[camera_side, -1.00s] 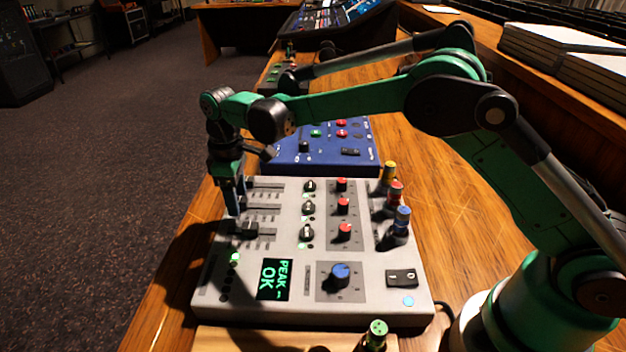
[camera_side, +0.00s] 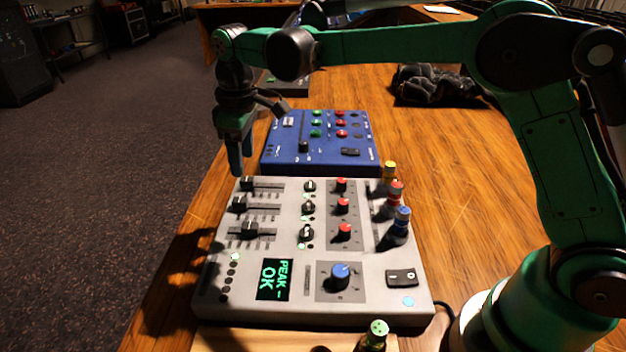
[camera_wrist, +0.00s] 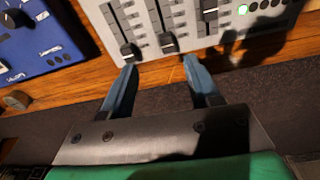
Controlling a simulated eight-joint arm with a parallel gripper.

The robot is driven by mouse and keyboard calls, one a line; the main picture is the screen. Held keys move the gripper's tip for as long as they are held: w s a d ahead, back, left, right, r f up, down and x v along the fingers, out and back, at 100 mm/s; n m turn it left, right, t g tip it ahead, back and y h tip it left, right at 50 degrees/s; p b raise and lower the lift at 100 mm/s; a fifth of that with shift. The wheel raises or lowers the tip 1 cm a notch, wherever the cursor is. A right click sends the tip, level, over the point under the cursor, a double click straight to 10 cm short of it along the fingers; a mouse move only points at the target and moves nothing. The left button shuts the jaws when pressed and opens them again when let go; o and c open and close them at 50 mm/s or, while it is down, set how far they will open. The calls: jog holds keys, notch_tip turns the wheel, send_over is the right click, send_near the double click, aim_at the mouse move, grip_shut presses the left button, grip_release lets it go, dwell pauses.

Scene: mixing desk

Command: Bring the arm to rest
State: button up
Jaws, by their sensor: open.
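My gripper (camera_side: 236,160) hangs above the far left corner of the white mixer (camera_side: 215,290) in the side view. In the wrist view my gripper (camera_wrist: 160,65) has its two fingers spread apart with nothing between them. The mixer's screen (camera_side: 274,279) reads "PEAK - OK".
A blue mixer (camera_side: 330,155) stands behind the white one. Coloured plugs (camera_side: 397,205) stick up at the white mixer's right. A green-topped object (camera_side: 376,333) stands in front. The wooden desk (camera_side: 460,200) is bare at right.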

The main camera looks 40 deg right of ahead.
jog(key=s+d+r+m+t, duration=0.3)
jog(key=s+d+r+m, duration=0.15)
jog(key=s, duration=0.25)
jog(key=s+d+f+m+t, duration=0.1)
jog(key=s+d, duration=0.1)
jog(key=s, duration=0.3)
jog(key=s+d+f+m+t, duration=0.2)
jog(key=s+d, duration=0.1)
jog(key=s, duration=0.1)
jog(key=shift+s+f, duration=0.3)
jog(key=shift+s, duration=0.1)
